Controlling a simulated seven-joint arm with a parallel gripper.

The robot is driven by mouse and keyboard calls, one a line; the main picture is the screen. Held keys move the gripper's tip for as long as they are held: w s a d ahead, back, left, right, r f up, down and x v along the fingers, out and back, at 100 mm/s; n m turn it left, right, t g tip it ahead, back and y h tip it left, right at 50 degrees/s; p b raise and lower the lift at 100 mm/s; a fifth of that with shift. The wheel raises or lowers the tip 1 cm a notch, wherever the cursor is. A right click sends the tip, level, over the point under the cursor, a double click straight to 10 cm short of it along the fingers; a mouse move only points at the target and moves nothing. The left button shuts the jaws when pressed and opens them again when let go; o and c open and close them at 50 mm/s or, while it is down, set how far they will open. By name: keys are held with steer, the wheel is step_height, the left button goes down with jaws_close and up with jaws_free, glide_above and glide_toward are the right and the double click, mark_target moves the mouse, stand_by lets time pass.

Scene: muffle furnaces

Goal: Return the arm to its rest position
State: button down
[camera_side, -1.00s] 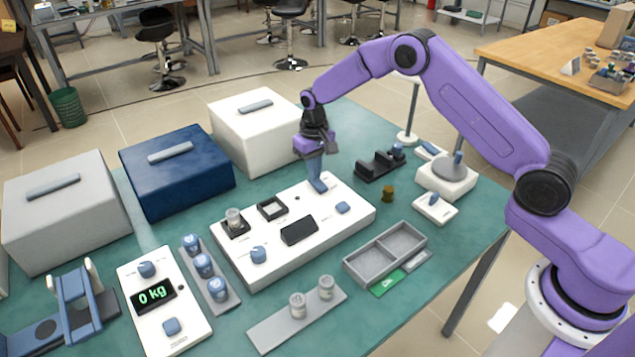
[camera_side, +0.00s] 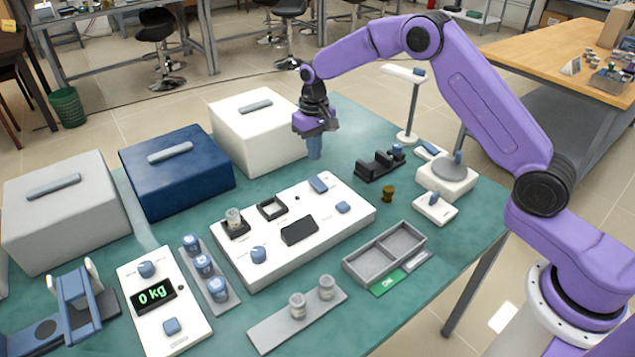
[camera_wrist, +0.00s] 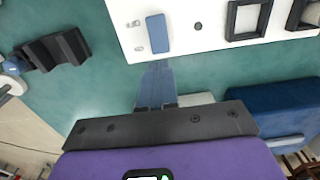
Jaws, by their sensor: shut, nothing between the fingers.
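My gripper (camera_side: 314,146) is purple and black with blue fingers. In the side view it hangs pointing down, above the back edge of a long white control panel (camera_side: 230,257), apart from it. Its fingers are together and hold nothing. In the wrist view the fingers (camera_wrist: 156,85) point toward the panel (camera_wrist: 205,25), with a blue rocker switch (camera_wrist: 157,33) just beyond their tips. The same switch (camera_side: 318,184) shows on the panel below my gripper in the side view.
White (camera_side: 262,145), blue (camera_side: 178,185) and grey (camera_side: 58,225) furnaces stand along the back left. A black rack (camera_side: 378,168), a white stirrer-like device (camera_side: 445,182) and a grey divided tray (camera_side: 375,272) lie to the right. A lamp (camera_side: 406,120) stands at the back right.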

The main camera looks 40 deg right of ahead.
steer(key=shift+r, duration=0.1)
steer(key=s+a+r+n, duration=0.3)
steer(key=s+r, duration=0.2)
steer(key=s, duration=0.6)
steer(key=s+a+r+n, duration=0.3)
steer(key=s+r, duration=0.2)
steer(key=s, duration=0.5)
steer(key=s+d+n, duration=0.3)
steer(key=s+d, duration=0.1)
steer(key=s, duration=0.7)
steer(key=s+d+n, duration=0.3)
steer(key=s+d, duration=0.1)
steer(key=s, duration=0.8)
steer(key=shift+d+r+n, duration=0.25)
steer(key=shift+d+n, duration=0.05)
steer(key=shift+d, duration=0.05)
steer(key=shift+w, duration=0.1)
